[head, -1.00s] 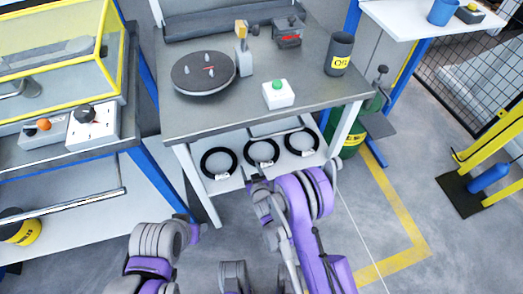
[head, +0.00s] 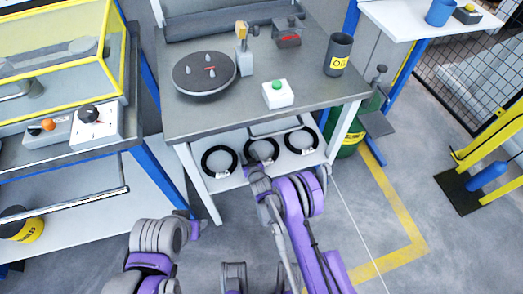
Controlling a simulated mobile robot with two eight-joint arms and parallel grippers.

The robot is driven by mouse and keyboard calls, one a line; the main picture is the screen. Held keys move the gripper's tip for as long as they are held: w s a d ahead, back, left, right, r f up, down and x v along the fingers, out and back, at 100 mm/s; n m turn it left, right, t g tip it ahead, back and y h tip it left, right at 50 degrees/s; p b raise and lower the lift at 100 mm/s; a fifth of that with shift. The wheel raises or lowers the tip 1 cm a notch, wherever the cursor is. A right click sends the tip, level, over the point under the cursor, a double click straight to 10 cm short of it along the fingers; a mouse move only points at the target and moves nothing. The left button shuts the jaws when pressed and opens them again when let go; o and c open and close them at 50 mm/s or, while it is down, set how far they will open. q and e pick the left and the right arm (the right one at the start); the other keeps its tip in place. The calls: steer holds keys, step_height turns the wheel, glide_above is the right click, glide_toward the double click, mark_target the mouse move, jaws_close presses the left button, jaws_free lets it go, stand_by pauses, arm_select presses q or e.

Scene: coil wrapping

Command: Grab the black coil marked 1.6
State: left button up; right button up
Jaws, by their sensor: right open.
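Three black coils lie in a row on the white lower shelf under the workbench: a left coil (head: 206,151), a middle coil (head: 275,145) and a right coil (head: 301,153). Each carries a small white tag, too small to read, so I cannot tell which is marked 1.6. My right gripper (head: 251,159) is open at the left front part of the middle coil and hides some of it. I cannot tell whether it touches the coil.
The workbench top (head: 225,115) overhangs the shelf (head: 240,179). Bench legs stand on both sides of the coils. A green barrel (head: 349,147) stands at right.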

jaws_close()
steer(key=shift+s, duration=0.1)
stand_by(1.2)
